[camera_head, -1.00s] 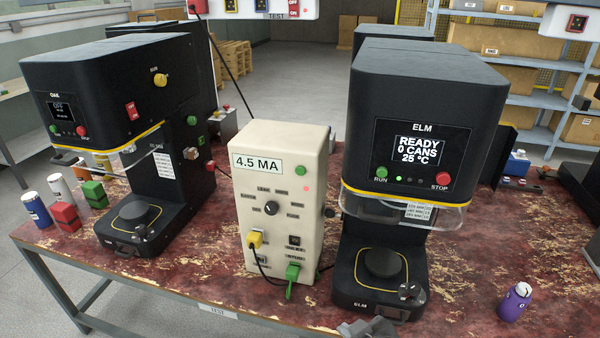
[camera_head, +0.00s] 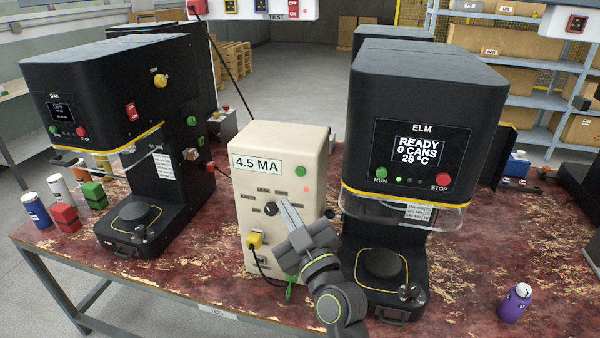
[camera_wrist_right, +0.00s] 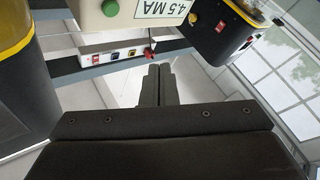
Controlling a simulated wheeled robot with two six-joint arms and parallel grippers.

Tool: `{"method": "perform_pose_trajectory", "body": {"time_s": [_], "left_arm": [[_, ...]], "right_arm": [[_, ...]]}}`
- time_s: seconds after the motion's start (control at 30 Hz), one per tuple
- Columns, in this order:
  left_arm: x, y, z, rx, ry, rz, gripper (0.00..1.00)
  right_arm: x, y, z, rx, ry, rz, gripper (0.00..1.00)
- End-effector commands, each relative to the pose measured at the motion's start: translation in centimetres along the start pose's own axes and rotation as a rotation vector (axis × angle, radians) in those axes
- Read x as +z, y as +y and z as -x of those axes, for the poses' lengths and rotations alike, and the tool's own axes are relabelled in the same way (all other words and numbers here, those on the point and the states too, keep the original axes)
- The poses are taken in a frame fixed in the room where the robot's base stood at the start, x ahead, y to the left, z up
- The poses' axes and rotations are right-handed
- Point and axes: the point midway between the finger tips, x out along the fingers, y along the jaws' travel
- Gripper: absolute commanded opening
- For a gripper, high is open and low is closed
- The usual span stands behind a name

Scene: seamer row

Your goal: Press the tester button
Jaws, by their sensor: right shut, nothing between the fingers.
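The tester is a cream box (camera_head: 262,190) with a 4.5 MA display, standing between two black seamers. Its green button (camera_head: 300,171) is near the top right of its front, above a small lit red lamp. The button also shows at the top of the right wrist view (camera_wrist_right: 110,8). My right gripper (camera_head: 285,205) is shut and empty, in front of the tester, below and left of the button in the head view. It covers part of the tester's lower front. I cannot tell whether it touches the panel. My left gripper is not in view.
The ELM seamer (camera_head: 425,130) stands close on the right, the OAK seamer (camera_head: 95,85) on the left. A yellow plug (camera_head: 254,241) and cable are on the tester's lower front. A purple can (camera_head: 515,303) stands at the right on the red, worn bench (camera_head: 470,270).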

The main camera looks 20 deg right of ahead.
Motion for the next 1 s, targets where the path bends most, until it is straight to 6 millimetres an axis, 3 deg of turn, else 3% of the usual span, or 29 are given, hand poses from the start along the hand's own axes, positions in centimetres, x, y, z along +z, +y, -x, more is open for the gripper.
{"method": "perform_pose_trajectory", "body": {"time_s": [0.37,0.7,1.0], "left_arm": [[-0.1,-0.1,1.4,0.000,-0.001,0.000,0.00],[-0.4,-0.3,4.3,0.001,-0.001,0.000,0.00],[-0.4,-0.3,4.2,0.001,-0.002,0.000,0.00]], "right_arm": [[-0.1,0.7,-1.2,0.000,0.005,-0.008,0.00],[2.6,3.1,-4.5,-0.001,0.002,-0.005,0.00],[4.2,4.2,-6.0,0.000,0.002,-0.007,0.00]]}}
